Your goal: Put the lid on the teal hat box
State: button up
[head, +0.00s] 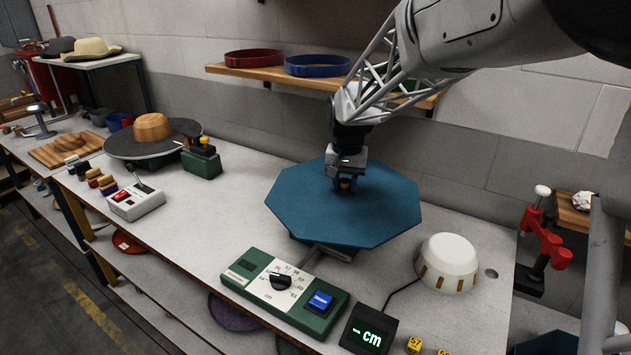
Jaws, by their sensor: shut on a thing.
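The lid (290,208) is a wide, flat teal octagon in the middle of the bench. My gripper (346,183) points down at its middle and is shut on a small brown knob there. The lid looks nearly level and sits over a dark base (340,252), which it mostly covers. I cannot tell whether it touches that base. No teal hat box can be made out clearly. A dark blue thing (545,344) shows partly at the lower right edge, and I cannot tell what it is.
A green control box (255,275) with a dial, a "cm" display (366,332) and a white dome (447,262) stand in front and right of the lid. A shelf (300,76) with red and blue bands is behind.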

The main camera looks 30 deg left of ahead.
aim_at(412, 203)
jog(key=w+d, duration=0.1)
jog(key=d, duration=0.4)
jog(key=w+d+m, duration=0.1)
jog(key=w+d, duration=0.1)
jog(key=d, duration=0.4)
jog(key=w+d+m, duration=0.1)
jog(key=d, duration=0.4)
jog(key=shift+w+d+r, duration=0.15)
jog(key=shift+d+r, duration=0.05)
jog(key=shift+r, duration=0.05)
jog(key=s+d+m, duration=0.2)
jog(key=d+m, duration=0.1)
jog(key=d, duration=1.1)
jog(key=s+d+f+m, duration=0.1)
jog(key=d+m, duration=0.2)
jog(key=d, duration=1.1)
jog(key=s+d+m, duration=0.2)
jog(key=d+m, duration=0.1)
jog(key=d, duration=1.1)
jog(key=s+d+f+m, duration=0.2)
jog(key=s+d+f, duration=0.2)
jog(key=d, duration=0.5)
notch_tip(412, 203, down, 17)
jog(key=d, duration=0.2)
jog(key=shift+s+r, duration=0.2)
jog(key=shift+s, duration=0.25)
jog(key=shift+a+f, duration=0.1)
jog(key=shift+f, duration=0.1)
jog(key=shift+f, duration=3.95)
jog(key=shift+f, duration=0.35)
